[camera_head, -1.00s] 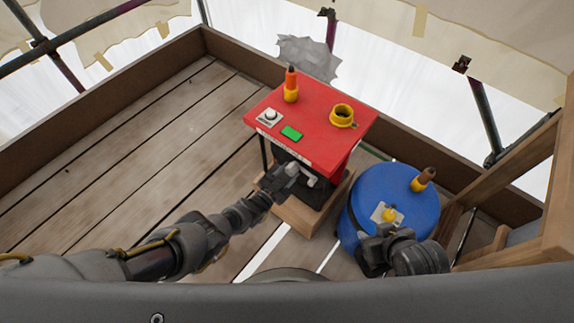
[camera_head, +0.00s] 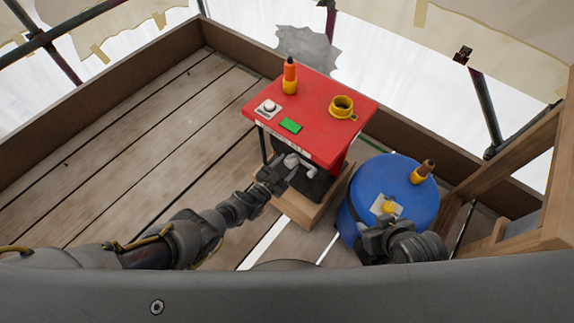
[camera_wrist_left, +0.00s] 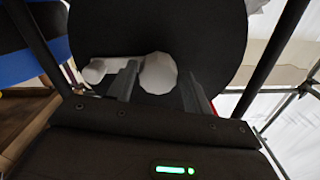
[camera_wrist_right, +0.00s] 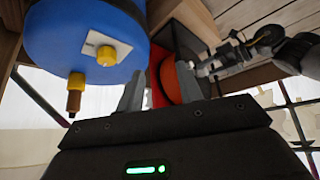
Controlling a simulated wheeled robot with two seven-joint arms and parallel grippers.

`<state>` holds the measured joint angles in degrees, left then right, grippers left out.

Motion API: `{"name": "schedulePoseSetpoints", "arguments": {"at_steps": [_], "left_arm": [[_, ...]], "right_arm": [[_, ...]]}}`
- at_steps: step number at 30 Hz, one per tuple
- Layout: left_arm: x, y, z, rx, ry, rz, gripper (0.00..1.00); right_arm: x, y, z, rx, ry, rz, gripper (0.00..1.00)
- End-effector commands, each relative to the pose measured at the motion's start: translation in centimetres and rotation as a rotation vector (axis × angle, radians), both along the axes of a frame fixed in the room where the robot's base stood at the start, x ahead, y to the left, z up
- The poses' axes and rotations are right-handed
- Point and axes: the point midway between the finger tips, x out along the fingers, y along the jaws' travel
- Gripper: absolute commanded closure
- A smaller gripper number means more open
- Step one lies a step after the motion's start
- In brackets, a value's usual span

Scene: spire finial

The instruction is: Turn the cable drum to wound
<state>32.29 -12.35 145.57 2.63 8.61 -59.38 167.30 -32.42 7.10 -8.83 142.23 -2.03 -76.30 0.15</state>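The cable drum stands under a red tabletop, with a dark round face (camera_wrist_left: 215,40) that fills much of the left wrist view. A pale crank with a knob (camera_wrist_left: 158,72) sits on it; the crank (camera_head: 297,166) also shows in the head view. My left gripper (camera_head: 280,174) is at the crank. Its fingers are spread, with the knob appearing between them; I cannot tell whether they touch it. My right gripper (camera_wrist_right: 164,88) is open and empty beside the blue barrel. An orange round part (camera_wrist_right: 178,82), perhaps the drum's winding, shows beyond its fingers.
The red top (camera_head: 315,110) carries an orange-and-yellow post (camera_head: 290,78), a yellow ring (camera_head: 342,106), a white button (camera_head: 269,107) and a green patch (camera_head: 290,126). The blue barrel (camera_head: 408,180) stands close on the right. Open planks (camera_head: 130,135) lie left.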

Motion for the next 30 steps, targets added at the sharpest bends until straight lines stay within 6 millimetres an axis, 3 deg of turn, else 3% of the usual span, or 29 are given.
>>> {"name": "schedulePoseSetpoints", "arguments": {"at_steps": [3, 14, 21, 30], "left_arm": [[0.0, -0.2, 0.1, -0.001, -0.002, -0.004, 0.38], [-0.3, 0.0, 0.3, -0.002, -0.004, -0.004, 0.38], [-2.1, 1.5, 0.5, -0.002, -0.002, -0.003, 0.38], [-6.1, 4.9, 0.5, -0.001, -0.001, -0.002, 0.38]], "right_arm": [[0.0, 0.0, 0.0, 0.000, -0.001, 0.000, 0.64], [-0.2, -0.2, 0.1, -0.004, 0.018, -0.005, 0.64], [-4.2, -2.5, -1.5, -0.054, 0.264, -0.071, 0.64], [-2.9, -2.2, -7.1, -0.058, 0.299, -0.065, 0.64]]}}
